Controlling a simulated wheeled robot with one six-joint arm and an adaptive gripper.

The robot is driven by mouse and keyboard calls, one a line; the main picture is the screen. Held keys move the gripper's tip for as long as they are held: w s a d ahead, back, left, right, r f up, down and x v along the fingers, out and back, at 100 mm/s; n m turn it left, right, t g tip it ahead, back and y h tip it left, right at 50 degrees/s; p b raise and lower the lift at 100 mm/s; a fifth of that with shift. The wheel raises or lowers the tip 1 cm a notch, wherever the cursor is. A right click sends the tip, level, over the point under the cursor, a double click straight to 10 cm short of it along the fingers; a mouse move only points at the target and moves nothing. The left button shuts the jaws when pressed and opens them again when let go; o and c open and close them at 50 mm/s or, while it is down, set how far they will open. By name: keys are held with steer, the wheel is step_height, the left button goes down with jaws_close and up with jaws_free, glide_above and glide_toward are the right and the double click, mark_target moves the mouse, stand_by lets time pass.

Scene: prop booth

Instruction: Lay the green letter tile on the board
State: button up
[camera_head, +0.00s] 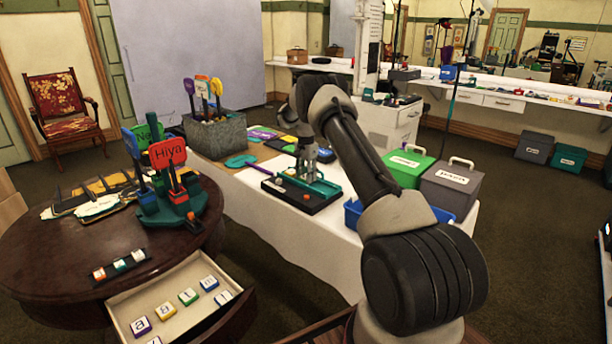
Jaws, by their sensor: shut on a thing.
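My gripper (305,176) points down over a black board (273,190) on the white-clothed table. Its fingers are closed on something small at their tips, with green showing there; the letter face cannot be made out. A green bar-like part (326,188) lies on the board right by the fingers. A small pale piece (280,182) and an orange-and-white piece (307,197) are also on the board. Whether the held thing touches the board cannot be told. Another green-edged letter tile (188,296) lies in the open drawer.
The round table (60,250) at left carries a sign holder (180,212) and a small tile rack (121,265). Its open drawer (150,300) holds several letter tiles. A grey planter box (214,135) stands behind the board; green (408,165) and grey (452,187) boxes stand right.

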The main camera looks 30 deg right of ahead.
steer(key=o, duration=0.9)
steer(key=shift+f, duration=0.1)
steer(key=shift+c, duration=0.2)
